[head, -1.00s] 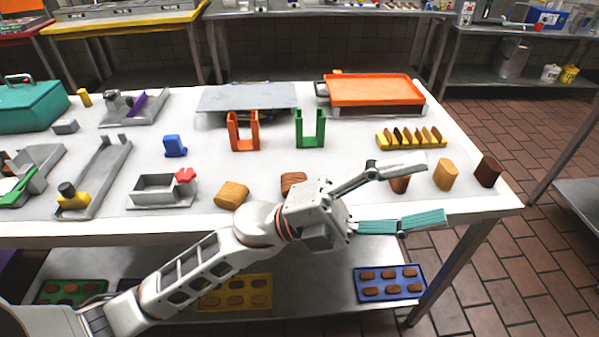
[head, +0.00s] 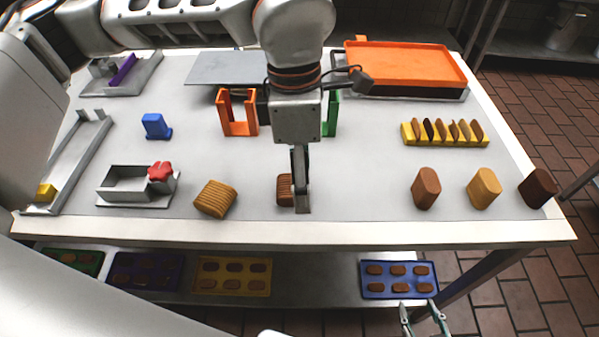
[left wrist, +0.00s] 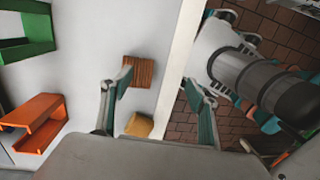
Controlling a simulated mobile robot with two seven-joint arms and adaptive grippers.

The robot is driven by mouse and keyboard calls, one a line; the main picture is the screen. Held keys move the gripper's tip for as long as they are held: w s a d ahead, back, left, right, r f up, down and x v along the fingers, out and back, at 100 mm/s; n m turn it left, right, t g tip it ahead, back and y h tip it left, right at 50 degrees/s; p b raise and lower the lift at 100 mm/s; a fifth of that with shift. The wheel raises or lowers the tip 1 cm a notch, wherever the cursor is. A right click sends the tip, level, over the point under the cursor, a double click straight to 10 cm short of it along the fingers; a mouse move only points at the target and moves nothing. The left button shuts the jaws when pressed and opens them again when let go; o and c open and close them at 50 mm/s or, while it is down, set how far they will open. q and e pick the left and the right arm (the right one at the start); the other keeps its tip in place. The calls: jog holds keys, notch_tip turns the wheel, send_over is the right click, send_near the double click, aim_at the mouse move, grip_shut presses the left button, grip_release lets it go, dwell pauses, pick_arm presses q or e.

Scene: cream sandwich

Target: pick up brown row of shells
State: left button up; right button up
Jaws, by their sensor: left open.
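The brown row of shells (head: 285,190) is a small ridged block on the table near its front edge; a finger of my left gripper hides part of it in the head view. My left gripper (head: 301,204) points down over it, seen edge-on. In the left wrist view the brown row (left wrist: 139,71) shows between the open, teal-padded fingers of the left gripper (left wrist: 158,82), closer to the left finger, with nothing held. I cannot tell the height gap. My right gripper (head: 424,318) is low at the bottom of the head view, open and empty, in front of the table.
A golden ridged row (head: 215,199) lies left of the brown one. An orange bracket (head: 238,115) and a partly hidden green bracket (head: 332,112) stand behind. Brown (head: 426,188), tan (head: 484,188) and dark (head: 537,187) blocks stand right. Table between is clear.

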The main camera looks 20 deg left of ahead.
pick_arm(q)
jog(key=w+a, duration=0.2)
jog(key=shift+w+a+r+t+y, duration=0.2)
jog(key=shift+w+r+t+y, duration=0.1)
jog(key=shift+r+t+y, duration=0.1)
jog(key=shift+w+a+f, duration=0.1)
jog(key=shift+a+f, duration=0.05)
jog(key=shift+f, duration=0.15)
jog(key=shift+f+b, duration=0.3)
jog(key=shift+f, duration=3.2)
jog(key=c, duration=1.2)
jog(key=shift+r, duration=0.15)
